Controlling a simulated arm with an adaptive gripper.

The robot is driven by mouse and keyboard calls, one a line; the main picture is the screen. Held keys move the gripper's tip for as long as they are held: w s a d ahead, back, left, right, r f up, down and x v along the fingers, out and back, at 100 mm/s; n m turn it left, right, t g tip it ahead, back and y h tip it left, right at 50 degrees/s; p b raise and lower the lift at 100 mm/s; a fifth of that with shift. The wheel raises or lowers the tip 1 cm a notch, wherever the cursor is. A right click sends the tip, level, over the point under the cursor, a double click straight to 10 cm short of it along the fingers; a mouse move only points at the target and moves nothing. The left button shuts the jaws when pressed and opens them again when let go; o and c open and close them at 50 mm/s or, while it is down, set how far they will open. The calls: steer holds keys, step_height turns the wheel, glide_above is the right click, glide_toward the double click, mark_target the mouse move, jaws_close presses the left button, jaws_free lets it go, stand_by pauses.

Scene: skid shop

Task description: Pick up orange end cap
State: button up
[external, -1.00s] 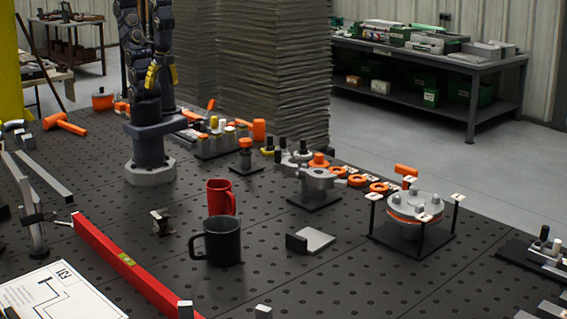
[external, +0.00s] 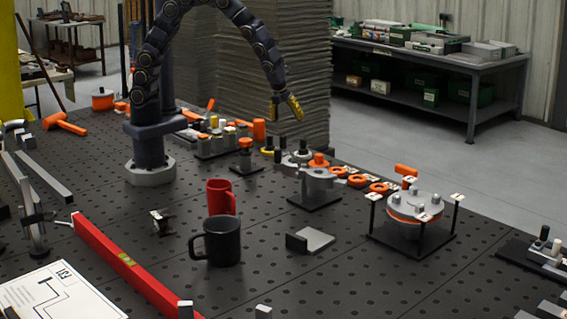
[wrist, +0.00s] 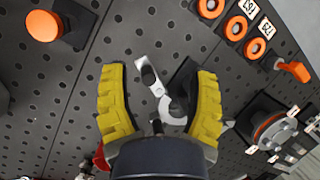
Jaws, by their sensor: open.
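A round orange cap (external: 245,143) sits on a small dark stand right of the block rack in the external view. Another orange cap-like piece (external: 319,160) shows at the grey clamp fixture (external: 318,180). In the wrist view a round orange cap (wrist: 44,26) lies at the upper left on a dark base; I cannot tell for certain which of the two it is. My gripper (external: 285,108) hangs above the bench, pointing down, apart from both. In the wrist view my gripper (wrist: 158,74) has its yellow fingers wide apart, with nothing held between them.
A red mug (external: 221,195), a black mug (external: 222,241) and a red level (external: 125,265) stand or lie nearer. A tall grey stack (external: 275,70) rises behind.

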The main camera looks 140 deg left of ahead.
mark_target(318, 155)
steer(key=a+f+m, duration=0.2)
steer(key=a+f, duration=0.1)
steer(key=a, duration=0.1)
steer(key=s+a+f+m, duration=0.1)
steer(key=a+f+m, duration=0.1)
steer(key=a+f, duration=0.2)
steer(key=s+a+f+m, duration=0.1)
steer(key=a+f, duration=0.3)
steer(key=shift+s+a+m+y, duration=0.2)
steer(key=shift+m+y, duration=0.1)
steer(key=shift+m, duration=0.1)
steer(key=shift+w+a+x, duration=0.1)
steer(key=shift+w+x, duration=0.1)
steer(key=shift+x, duration=1.6)
steer(key=shift+w+a+x, duration=0.1)
steer(key=shift+w+x, duration=0.1)
steer(key=shift+x, duration=1.6)
steer(key=shift+r, duration=0.1)
jaws_close()
